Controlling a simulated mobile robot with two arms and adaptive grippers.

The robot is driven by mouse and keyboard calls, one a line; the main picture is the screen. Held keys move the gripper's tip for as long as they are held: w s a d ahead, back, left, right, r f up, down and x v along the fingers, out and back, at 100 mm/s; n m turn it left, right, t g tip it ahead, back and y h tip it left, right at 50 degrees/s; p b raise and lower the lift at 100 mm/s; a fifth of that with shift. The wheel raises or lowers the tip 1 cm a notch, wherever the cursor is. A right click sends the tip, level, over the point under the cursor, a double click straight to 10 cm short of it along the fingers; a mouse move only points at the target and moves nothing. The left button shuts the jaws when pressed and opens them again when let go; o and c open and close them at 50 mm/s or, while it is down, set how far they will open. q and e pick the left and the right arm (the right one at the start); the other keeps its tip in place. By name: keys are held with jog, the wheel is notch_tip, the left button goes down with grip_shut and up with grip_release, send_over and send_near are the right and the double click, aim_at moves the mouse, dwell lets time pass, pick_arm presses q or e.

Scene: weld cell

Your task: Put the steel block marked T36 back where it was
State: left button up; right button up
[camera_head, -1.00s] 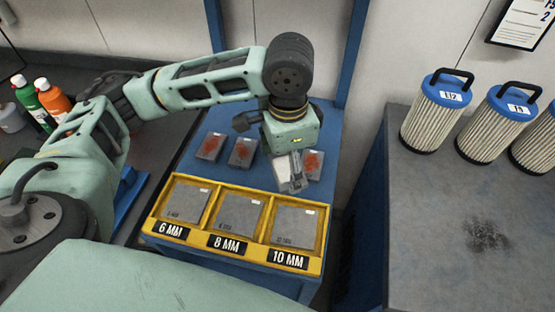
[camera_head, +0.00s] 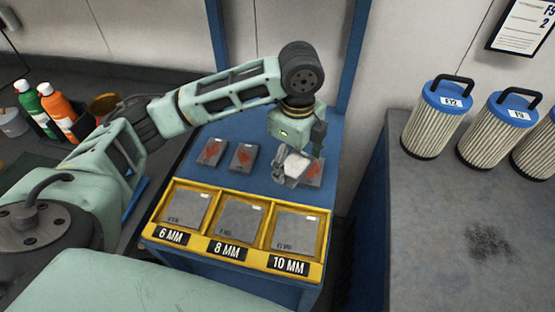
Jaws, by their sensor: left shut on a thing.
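My left gripper (camera_head: 288,172) is over the back right of the blue table (camera_head: 262,178), pointing down. It is shut on a pale grey steel block (camera_head: 298,164), partly hidden by the fingers; no T36 mark is readable on it. A grey block with a red-brown patch (camera_head: 314,173) is just right of the gripper, partly covered. Two similar blocks, one at the left (camera_head: 212,152) and one beside it (camera_head: 243,157), lie on the table. I cannot tell whether the held block touches the table. My right gripper is out of view.
A yellow tray (camera_head: 323,245) at the table's front has compartments labelled 6 MM, 8 MM and 10 MM, each holding a grey plate. Filters with blue caps (camera_head: 448,95) stand on the grey bench (camera_head: 430,230) at right. Bottles (camera_head: 58,110) stand at left.

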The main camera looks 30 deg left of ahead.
pick_arm(q)
jog(key=w+a+f, duration=0.1)
jog(key=a, duration=0.1)
jog(key=w+a+f+p, duration=0.1)
jog(key=w+a+f, duration=0.2)
jog(key=a, duration=0.1)
jog(key=shift+w+a+f, duration=0.25)
jog(key=shift+w+a, duration=0.05)
jog(key=shift+w, duration=0.1)
jog(key=shift+w+a+f, duration=0.25)
jog(key=shift+a+f, duration=0.05)
jog(key=shift+f, duration=0.05)
notch_tip(320, 180, down, 3)
jog(key=shift+p, duration=0.7)
jog(key=shift+f, duration=0.45)
jog(key=o, duration=1.9)
jog(key=shift+s+f, duration=0.1)
jog(key=shift+f, duration=0.05)
